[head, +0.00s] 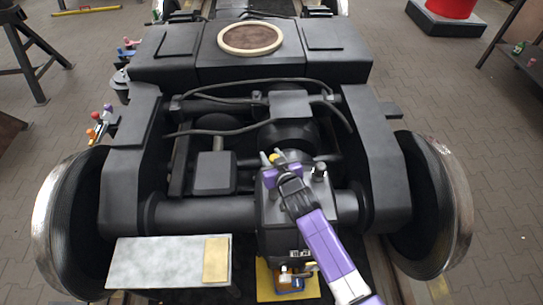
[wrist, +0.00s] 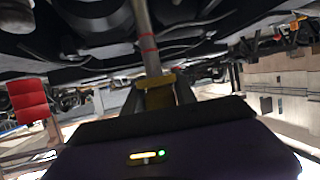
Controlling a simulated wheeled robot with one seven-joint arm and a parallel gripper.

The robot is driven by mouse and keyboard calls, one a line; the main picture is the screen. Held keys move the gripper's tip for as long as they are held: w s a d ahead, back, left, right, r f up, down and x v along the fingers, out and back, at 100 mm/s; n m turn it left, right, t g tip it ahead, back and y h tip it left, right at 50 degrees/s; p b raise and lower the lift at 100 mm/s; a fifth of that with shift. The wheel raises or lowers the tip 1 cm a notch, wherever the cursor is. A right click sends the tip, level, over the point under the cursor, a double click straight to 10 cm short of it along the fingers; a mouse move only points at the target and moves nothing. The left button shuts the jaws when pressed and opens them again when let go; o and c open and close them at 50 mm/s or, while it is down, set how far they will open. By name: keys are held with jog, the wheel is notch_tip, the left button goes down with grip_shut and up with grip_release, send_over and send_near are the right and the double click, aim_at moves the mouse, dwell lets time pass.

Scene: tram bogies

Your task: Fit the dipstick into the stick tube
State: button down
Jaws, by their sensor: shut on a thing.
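My gripper (head: 281,166) is above the dark gearbox (head: 268,222) between the two wheels, at the end of my purple and black arm. In the wrist view my gripper (wrist: 160,92) is shut on the yellow grip of the dipstick (wrist: 147,42). The dipstick's grey metal rod carries red bands and runs away from the fingers, slightly tilted, out of the top of the picture. Its far end is hidden. A small upright grey fitting (head: 320,169) stands on the gearbox right of my gripper; I cannot tell whether it is the stick tube.
Wheels (head: 447,205) stand on both sides of the black bogie frame (head: 378,165). Black cables (head: 215,132) cross behind the gearbox. A grey plate with a tan pad (head: 165,262) lies at front left. A yellow tray (head: 264,283) with small items is below the gearbox.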

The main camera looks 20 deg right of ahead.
notch_tip(320, 180, down, 10)
jog(key=b, duration=0.9)
dwell(3.2)
jog(key=c, duration=0.9)
grip_release()
jog(key=shift+p+v, duration=0.45)
jog(key=shift+v, duration=3.45)
